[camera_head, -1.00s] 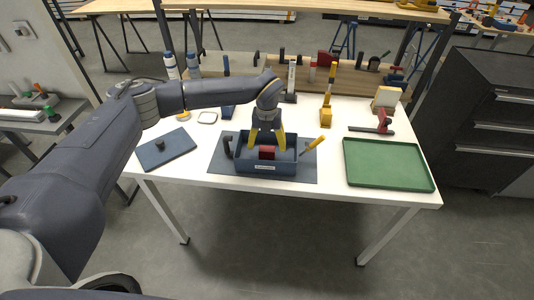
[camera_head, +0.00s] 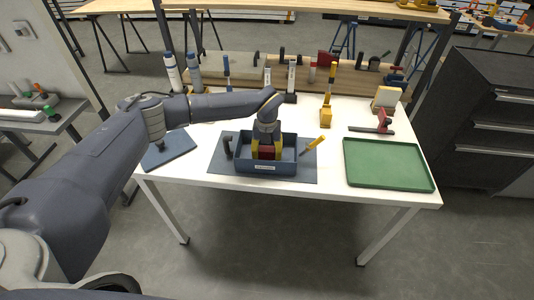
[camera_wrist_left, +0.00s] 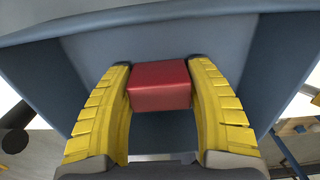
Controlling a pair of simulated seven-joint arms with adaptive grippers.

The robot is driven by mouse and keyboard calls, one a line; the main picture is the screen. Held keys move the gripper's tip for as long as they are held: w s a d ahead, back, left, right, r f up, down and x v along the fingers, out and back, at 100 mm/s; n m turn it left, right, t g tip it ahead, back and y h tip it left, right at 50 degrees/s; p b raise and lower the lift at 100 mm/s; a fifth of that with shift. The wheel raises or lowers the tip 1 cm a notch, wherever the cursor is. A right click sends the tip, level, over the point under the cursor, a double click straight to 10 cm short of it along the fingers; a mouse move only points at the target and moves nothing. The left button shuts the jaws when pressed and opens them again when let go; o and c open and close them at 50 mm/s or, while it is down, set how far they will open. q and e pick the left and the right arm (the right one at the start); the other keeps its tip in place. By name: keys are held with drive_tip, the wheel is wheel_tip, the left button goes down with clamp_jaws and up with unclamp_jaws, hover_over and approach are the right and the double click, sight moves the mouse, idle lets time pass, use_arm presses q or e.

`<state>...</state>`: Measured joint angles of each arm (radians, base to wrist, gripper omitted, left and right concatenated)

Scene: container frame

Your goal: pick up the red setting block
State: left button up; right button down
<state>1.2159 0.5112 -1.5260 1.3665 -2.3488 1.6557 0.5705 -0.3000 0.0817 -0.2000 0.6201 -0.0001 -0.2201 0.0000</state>
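The red setting block (camera_wrist_left: 160,85) sits low inside the blue open-topped bin (camera_head: 284,168) on the table. My left gripper (camera_head: 267,151) reaches down into the bin from above. In the left wrist view its two yellow fingers (camera_wrist_left: 160,95) lie along the left and right sides of the block, with no clear gap, so it looks shut on the block. The block still appears low in the bin, and its underside is hidden. In the head view the block also shows between the fingers (camera_head: 267,153). My right gripper is in neither view.
The bin stands on a dark mat (camera_head: 218,168). A black-handled item is at its left wall and a yellow-handled tool (camera_head: 314,144) at its right. A green tray (camera_head: 388,164) lies to the right and a blue plate (camera_head: 170,150) to the left. Tools line the back.

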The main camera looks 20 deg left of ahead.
use_arm(q)
drive_tip(key=c, duration=0.8)
drive_tip(key=shift+r, duration=0.15)
